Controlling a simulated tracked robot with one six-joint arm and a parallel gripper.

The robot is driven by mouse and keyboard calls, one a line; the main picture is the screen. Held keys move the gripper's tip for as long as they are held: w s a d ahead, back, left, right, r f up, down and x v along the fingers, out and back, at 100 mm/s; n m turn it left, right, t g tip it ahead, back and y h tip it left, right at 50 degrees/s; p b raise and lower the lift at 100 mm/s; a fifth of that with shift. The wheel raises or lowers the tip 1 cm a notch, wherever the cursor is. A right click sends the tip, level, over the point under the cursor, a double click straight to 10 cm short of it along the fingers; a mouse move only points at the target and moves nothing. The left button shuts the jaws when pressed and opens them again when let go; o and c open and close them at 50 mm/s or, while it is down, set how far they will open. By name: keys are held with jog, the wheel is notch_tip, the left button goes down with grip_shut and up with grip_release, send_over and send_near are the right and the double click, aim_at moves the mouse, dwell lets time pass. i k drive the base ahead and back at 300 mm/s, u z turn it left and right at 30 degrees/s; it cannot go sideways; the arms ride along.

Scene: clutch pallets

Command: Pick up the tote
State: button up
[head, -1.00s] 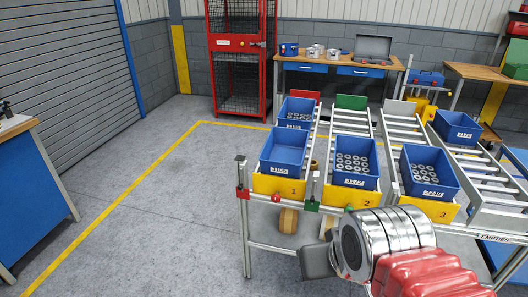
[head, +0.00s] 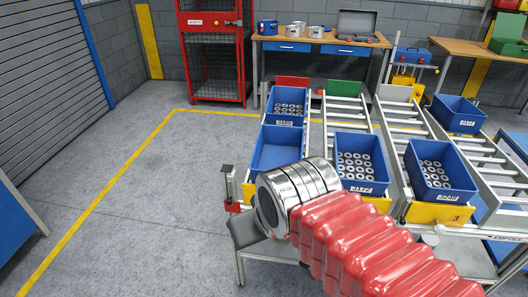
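Several blue totes stand on a sloped roller rack. The front tote in the left lane (head: 276,148) looks empty. Its lower front is hidden behind my arm. Behind it in the same lane is a tote with round grey parts (head: 287,90). The front totes of the middle lane (head: 361,185) and the third lane (head: 440,186) also hold round grey parts. My gripper (head: 247,231) shows as a dark grey block beyond my silver wrist, in front of the left lane's lower end. Its fingers cannot be made out, and I see no tote in it.
A blue tote (head: 459,114) sits on the right-hand return lane. Yellow end plates (head: 440,213) close the lanes at the front. A red cage (head: 212,50) and a workbench (head: 320,45) stand behind. The floor left of the rack is clear.

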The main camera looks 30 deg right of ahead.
aim_at(276, 146)
jog(key=z, duration=0.1)
jog(key=i, duration=1.05)
jog(key=z, duration=0.2)
